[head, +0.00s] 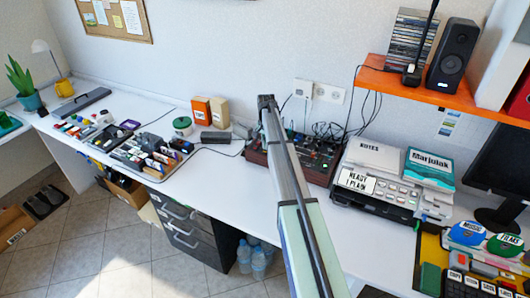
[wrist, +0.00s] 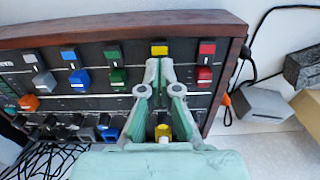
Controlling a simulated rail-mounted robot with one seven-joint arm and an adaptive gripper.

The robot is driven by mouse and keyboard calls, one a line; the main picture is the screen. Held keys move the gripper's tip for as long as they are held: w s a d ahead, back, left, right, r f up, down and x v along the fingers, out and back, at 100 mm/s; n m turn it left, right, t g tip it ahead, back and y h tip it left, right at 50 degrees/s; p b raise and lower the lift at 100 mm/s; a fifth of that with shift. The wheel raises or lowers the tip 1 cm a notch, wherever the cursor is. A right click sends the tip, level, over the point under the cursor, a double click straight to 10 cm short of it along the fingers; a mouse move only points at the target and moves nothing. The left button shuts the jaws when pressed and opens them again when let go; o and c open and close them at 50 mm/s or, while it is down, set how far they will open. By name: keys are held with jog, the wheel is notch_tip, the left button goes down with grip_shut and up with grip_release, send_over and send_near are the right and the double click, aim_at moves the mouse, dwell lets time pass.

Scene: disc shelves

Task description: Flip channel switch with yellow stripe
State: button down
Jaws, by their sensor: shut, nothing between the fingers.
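A wood-framed black switch panel (wrist: 140,58) fills much of the wrist view; it also shows on the desk in the head view (head: 318,160). Its upper row has coloured stripes, with the yellow stripe (wrist: 159,48) between green and red. My gripper (wrist: 160,64) is shut and empty, its fingertips just below the yellow stripe in the picture. Whether they touch the panel or a switch I cannot tell. The switch directly under the yellow stripe is hidden by the fingers. A yellow knob (wrist: 163,132) shows lower down between the finger linkages.
Beside the yellow column are a green switch (wrist: 118,77) and a red switch (wrist: 204,75). Cables lie behind the panel. A grey-white device (head: 378,187) stands right of it in the head view. The desk left of the panel (head: 218,172) has free room.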

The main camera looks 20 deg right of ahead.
jog(key=shift+f, duration=0.2)
jog(key=shift+r, duration=0.1)
notch_tip(320, 180, up, 7)
jog(key=p, duration=0.2)
jog(key=shift+p, duration=0.4)
dwell(0.4)
jog(key=shift+a, duration=0.1)
